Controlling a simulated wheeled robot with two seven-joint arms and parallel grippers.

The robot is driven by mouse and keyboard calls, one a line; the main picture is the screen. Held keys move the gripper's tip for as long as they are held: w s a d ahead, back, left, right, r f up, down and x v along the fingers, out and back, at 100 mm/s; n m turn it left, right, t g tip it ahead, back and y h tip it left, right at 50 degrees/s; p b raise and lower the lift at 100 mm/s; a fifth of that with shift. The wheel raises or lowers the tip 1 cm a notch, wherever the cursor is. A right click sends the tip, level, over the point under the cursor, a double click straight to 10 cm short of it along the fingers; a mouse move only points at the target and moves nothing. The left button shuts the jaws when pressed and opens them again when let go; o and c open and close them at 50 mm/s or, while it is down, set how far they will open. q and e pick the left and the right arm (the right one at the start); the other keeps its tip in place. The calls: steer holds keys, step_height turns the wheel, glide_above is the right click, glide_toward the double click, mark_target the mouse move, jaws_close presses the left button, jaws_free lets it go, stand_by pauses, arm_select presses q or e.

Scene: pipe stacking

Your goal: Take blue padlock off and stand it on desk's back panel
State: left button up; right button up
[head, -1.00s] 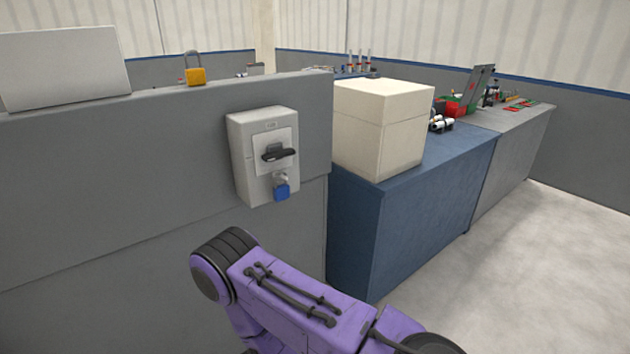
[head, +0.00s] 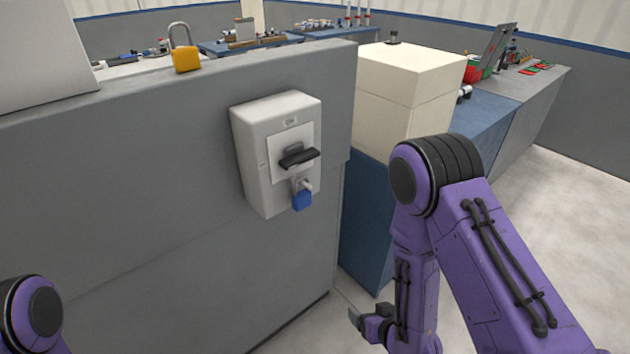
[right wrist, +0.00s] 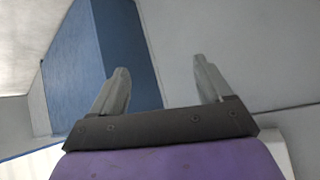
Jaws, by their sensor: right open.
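The blue padlock (head: 302,200) hangs from the hasp below the black handle of a pale switch box (head: 263,150) on the grey panel's face. The desk's back panel (head: 130,120) is a tall grey wall with a flat top edge. My right gripper (head: 358,317) is low in the head view, below and right of the padlock and well apart from it. In the right wrist view, its two fingers (right wrist: 160,88) are spread with nothing between them. My left gripper is out of view; only part of my left arm shows at the lower left.
A yellow padlock (head: 186,58) stands upright on the panel's top edge. A pale board (head: 40,50) is left of it, with clear top edge on the yellow padlock's right. A cream box (head: 408,85) sits on the blue cabinet (head: 366,220) behind my right arm.

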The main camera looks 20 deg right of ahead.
steer(key=w+a+r+n+t+y+p, duration=0.25)
steer(key=w+r, duration=0.35)
steer(key=r, duration=0.5)
steer(key=n+t+y+p, duration=0.1)
steer(key=n+t+y, duration=0.2)
steer(key=n+t, duration=0.1)
glide_toward(305, 198)
steer(key=shift+g+y, duration=0.25)
steer(key=p+x, duration=0.2)
steer(key=x, duration=0.2)
steer(key=p+x, duration=0.2)
steer(key=x, duration=0.3)
steer(key=shift+w+r, duration=0.2)
steer(key=shift+w, duration=0.1)
steer(key=shift+w+f, duration=0.1)
steer(key=shift+f, duration=0.05)
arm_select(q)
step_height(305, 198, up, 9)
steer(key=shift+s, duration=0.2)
arm_select(e)
steer(key=c, duration=1.2)
